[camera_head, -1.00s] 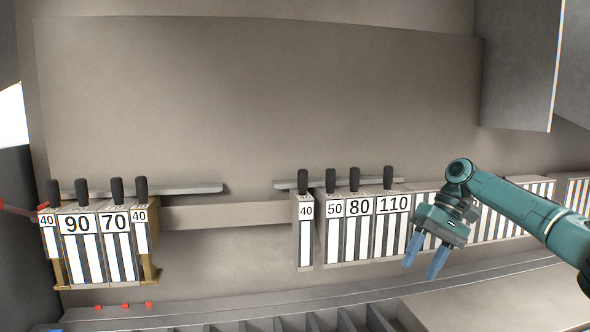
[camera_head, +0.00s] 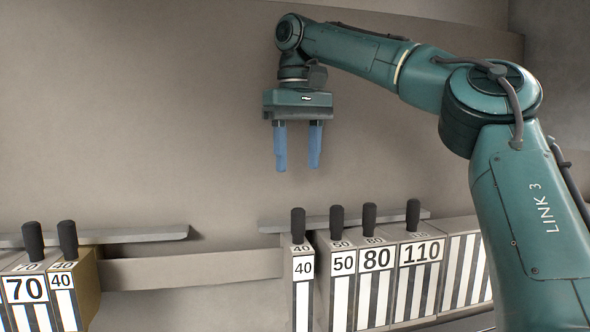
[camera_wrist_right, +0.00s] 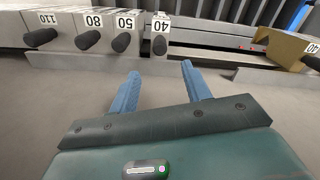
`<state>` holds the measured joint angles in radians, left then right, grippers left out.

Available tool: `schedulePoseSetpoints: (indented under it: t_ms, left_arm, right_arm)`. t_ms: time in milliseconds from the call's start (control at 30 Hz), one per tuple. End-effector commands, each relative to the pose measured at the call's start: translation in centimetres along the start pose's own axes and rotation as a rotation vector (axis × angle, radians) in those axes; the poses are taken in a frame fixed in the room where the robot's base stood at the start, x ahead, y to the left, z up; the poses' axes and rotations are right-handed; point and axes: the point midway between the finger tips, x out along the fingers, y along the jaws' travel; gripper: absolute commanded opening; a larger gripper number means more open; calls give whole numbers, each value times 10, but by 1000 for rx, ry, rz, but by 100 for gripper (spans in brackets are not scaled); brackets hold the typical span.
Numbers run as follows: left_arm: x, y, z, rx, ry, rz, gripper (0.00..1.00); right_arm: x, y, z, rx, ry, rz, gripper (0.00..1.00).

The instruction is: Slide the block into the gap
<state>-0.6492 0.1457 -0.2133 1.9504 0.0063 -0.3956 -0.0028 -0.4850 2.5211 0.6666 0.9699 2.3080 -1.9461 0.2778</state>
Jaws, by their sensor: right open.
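A narrow striped block labelled 40 (camera_head: 303,285) with a black handle stands at the left end of the right row, just left of block 50 (camera_head: 343,285). The gap (camera_head: 195,300) lies between it and the left row, which ends in a brass-sided 40 block (camera_head: 72,295). My right gripper (camera_head: 298,160) is open and empty, fingers pointing down, above the narrow 40 block's handle and apart from it. In the right wrist view, the open fingers (camera_wrist_right: 160,80) point toward the 40 block (camera_wrist_right: 160,28). My left gripper is not in view.
Blocks 80 (camera_head: 377,285) and 110 (camera_head: 419,280) continue the right row, with striped blocks beyond. Block 70 (camera_head: 27,295) is in the left row. A ledge (camera_head: 345,219) runs behind the right row's handles. My right arm covers the right side.

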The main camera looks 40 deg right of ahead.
Motion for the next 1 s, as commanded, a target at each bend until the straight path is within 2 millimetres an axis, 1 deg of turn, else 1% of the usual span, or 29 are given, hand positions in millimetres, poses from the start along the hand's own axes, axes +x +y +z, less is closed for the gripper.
schedulePoseSetpoints:
  t_ms: [167, 500, 600, 800, 1000]
  left_arm:
    - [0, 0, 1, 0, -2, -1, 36]
    - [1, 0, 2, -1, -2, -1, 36]
    - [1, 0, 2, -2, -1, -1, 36]
    - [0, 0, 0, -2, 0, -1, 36]
    - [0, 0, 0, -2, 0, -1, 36]
  right_arm:
    - [18, 1, 0, -2, -1, -1, 48]
    - [85, 1, 1, -1, -3, -1, 48]
    - [101, 1, 1, 0, -2, -1, 48]
    - [123, 1, 0, 0, -1, 0, 48]
    - [130, 1, 0, 1, 1, -1, 48]
